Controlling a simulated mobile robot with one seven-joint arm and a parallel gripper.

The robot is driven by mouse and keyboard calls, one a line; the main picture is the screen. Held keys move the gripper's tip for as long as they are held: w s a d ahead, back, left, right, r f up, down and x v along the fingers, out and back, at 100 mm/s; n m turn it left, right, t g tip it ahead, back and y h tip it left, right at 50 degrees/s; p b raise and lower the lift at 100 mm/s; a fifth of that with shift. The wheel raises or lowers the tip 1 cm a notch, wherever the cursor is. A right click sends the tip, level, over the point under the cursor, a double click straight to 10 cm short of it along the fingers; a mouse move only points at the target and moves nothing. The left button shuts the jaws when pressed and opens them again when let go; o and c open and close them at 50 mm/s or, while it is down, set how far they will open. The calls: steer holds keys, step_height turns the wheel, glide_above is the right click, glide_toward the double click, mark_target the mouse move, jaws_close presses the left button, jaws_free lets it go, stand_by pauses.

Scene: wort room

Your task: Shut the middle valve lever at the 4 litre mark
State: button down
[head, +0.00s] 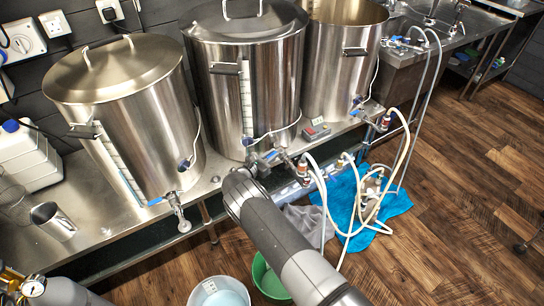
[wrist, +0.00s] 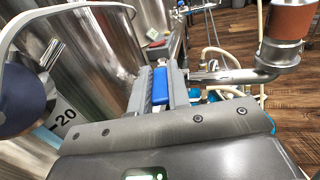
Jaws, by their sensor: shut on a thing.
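The middle kettle (head: 245,85) is a tall steel pot with a lid and a pale sight scale (head: 247,100) on its front; the level cannot be read. Its valve (head: 284,158) sits low at the front, with a hose fitting to its right. In the wrist view the blue valve lever (wrist: 161,86) lies between the two grey fingers of my gripper (wrist: 159,84), which is shut on it. The lever points away from the wrist camera. In the head view my gripper (head: 256,165) is at this valve, largely hidden by my arm.
Lidded left kettle (head: 130,110) and open right kettle (head: 342,70) flank it on the steel bench (head: 95,215). Pale hoses (head: 372,205) hang over a blue cloth (head: 345,195) on the floor. White bucket (head: 218,292) and green bucket (head: 268,280) stand below. The right floor is clear.

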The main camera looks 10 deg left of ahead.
steer(key=shift+w+a+r, duration=0.1)
steer(key=c, duration=1.4)
jaws_free()
steer(key=shift+o, duration=0.2)
steer(key=v, duration=1.1)
steer(key=shift+c, duration=0.5)
